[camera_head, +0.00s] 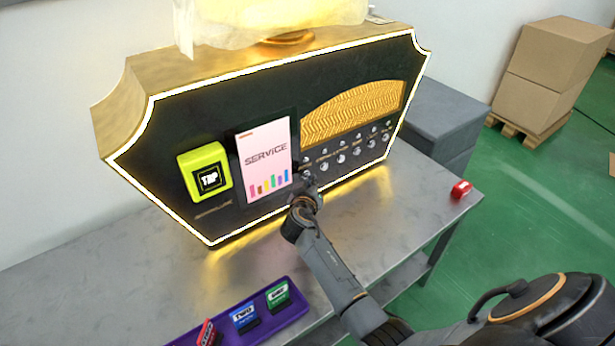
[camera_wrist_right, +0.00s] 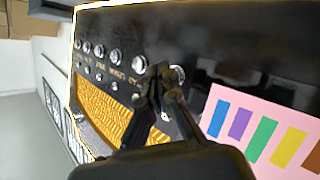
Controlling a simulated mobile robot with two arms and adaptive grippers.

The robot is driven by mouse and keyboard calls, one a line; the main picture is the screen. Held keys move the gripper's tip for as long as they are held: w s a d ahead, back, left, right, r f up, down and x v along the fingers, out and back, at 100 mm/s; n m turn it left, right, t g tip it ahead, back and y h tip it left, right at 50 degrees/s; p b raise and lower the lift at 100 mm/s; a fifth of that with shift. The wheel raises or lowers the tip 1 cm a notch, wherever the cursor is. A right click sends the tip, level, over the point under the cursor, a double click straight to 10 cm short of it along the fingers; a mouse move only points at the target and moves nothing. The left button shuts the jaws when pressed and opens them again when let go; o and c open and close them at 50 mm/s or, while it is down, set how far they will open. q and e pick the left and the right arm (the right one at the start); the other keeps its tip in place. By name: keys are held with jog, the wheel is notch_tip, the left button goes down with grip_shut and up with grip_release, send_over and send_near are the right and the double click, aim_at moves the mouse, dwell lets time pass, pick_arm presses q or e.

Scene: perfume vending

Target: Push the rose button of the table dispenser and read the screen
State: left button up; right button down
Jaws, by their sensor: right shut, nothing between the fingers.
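The table dispenser (camera_head: 240,100) is a black-fronted, gold-sided box with a glowing rim, standing on a grey table. Its screen (camera_head: 264,158) reads "SERVICE" above several coloured bars; it also shows in the wrist view (camera_wrist_right: 268,125). Several round silver buttons (camera_head: 341,158) run right of the screen under a gold wavy panel. Their small labels are too blurred for me to pick out rose. My right gripper (camera_head: 305,184) is shut and empty, its tips (camera_wrist_right: 165,84) in front of the button (camera_wrist_right: 178,74) nearest the screen. I cannot tell whether they touch. My left gripper is out of view.
A yellow-green tap reader (camera_head: 204,172) sits left of the screen. A purple tray (camera_head: 294,303) with red, blue and green cards lies at the table's front. A small red object (camera_head: 461,189) is near the right edge. Cardboard boxes (camera_head: 545,75) stand beyond.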

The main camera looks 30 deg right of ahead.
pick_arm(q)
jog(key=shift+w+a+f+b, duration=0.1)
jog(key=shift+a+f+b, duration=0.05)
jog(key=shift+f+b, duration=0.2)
pick_arm(e)
jog(key=shift+w, duration=0.35)
pick_arm(q)
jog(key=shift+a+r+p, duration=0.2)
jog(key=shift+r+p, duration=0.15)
jog(key=shift+p, duration=0.1)
pick_arm(e)
jog(key=shift+s, duration=0.9)
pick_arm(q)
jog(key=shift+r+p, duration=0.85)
pick_arm(e)
jog(key=s, duration=0.5)
jog(key=shift+d, duration=0.15)
